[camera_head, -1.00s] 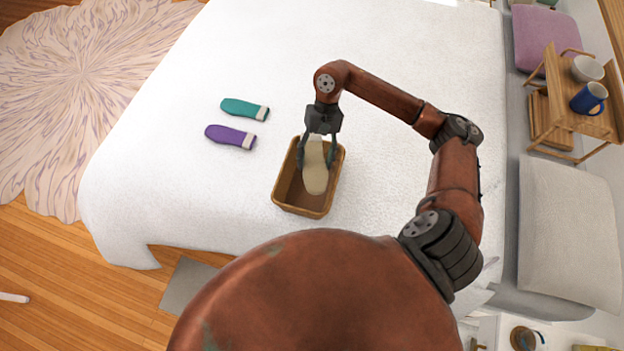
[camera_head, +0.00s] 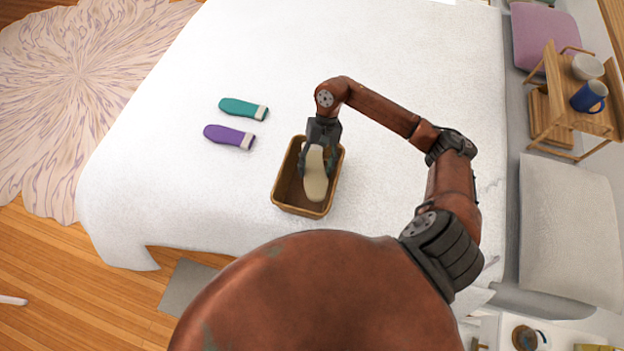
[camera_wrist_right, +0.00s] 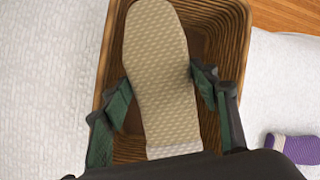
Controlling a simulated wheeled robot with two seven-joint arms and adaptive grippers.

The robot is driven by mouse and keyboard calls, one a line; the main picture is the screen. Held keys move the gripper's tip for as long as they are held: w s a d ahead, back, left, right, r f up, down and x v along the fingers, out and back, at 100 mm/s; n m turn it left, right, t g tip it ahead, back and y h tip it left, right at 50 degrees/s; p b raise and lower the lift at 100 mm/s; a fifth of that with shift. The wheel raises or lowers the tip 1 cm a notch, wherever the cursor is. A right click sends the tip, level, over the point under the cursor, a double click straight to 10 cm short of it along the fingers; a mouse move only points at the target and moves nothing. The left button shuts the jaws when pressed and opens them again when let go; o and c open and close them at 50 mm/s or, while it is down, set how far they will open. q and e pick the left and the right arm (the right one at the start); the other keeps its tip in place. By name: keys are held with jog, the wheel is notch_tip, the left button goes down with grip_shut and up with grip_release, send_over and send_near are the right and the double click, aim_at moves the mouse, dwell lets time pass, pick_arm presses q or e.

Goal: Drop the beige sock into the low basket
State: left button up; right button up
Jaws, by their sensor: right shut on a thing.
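The beige sock (camera_head: 316,176) is in my right gripper (camera_head: 318,160), over the low basket (camera_head: 300,211). In the right wrist view the sock (camera_wrist_right: 158,75) lies between the two green-padded fingers of my right gripper (camera_wrist_right: 165,100), its cuff nearest the palm. The brown woven basket (camera_wrist_right: 232,30) shows behind it in that view. I cannot tell whether the sock touches the basket's floor. My left gripper is not in view.
A teal sock (camera_head: 243,109) and a purple sock (camera_head: 229,136) lie on the white bed (camera_head: 400,50), left of the basket. A wooden tray stand holds a blue mug (camera_head: 588,97) and a bowl (camera_head: 586,67) at the right. The bed around the basket is clear.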

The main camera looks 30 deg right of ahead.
jog(key=o, duration=1.2)
jog(key=v, duration=1.2)
